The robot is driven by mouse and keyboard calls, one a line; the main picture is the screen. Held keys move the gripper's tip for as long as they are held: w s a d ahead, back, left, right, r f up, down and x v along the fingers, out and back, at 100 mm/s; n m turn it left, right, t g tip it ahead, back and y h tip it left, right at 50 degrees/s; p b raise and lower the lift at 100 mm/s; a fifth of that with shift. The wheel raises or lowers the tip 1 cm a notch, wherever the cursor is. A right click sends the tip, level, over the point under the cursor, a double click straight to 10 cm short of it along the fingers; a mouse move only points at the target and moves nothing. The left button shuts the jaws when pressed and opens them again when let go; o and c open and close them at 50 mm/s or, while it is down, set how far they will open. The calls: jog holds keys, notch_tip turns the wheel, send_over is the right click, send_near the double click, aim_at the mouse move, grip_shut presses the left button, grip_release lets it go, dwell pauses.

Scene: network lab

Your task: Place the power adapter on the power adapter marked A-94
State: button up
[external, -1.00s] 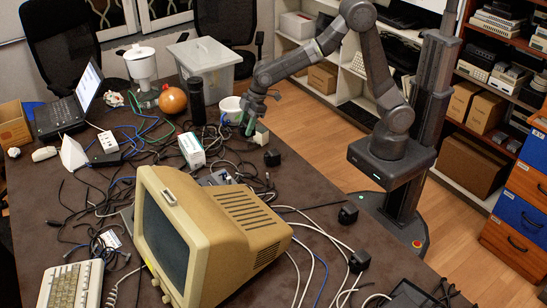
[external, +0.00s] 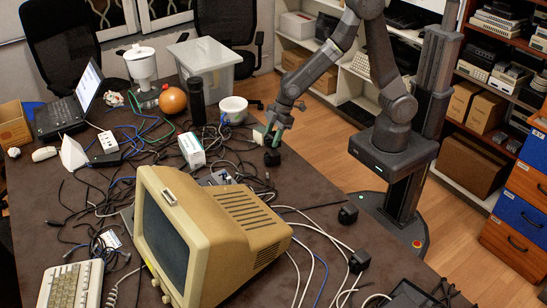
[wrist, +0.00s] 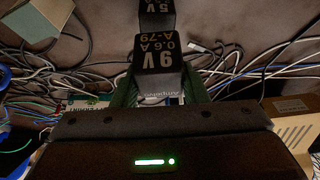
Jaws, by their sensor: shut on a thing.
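My gripper (external: 270,136) is shut on a black power adapter (wrist: 158,57) marked 9V, 0.6 A, A-79. In the wrist view the green fingers stand on both sides of it, and a pale label shows on its near side. A second black adapter (wrist: 156,12) with 5V on it lies just beyond, at the top edge of the wrist view; its other marking is hidden or cut off. In the external view a black adapter (external: 272,158) stands on the table just below my gripper. I cannot tell whether the two adapters touch.
Tangled cables cover much of the brown table (external: 330,215). A white-green box (external: 192,151) and a white bowl (external: 233,110) are to the left of my gripper. A beige monitor (external: 205,235) stands in front. More black adapters (external: 348,214) lie near the right edge.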

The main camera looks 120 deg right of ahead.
jog(key=shift+f, duration=1.4)
jog(key=o, duration=1.1)
jog(key=shift+r, duration=0.5)
jog(key=v, duration=1.1)
jog(key=shift+s+r, duration=0.15)
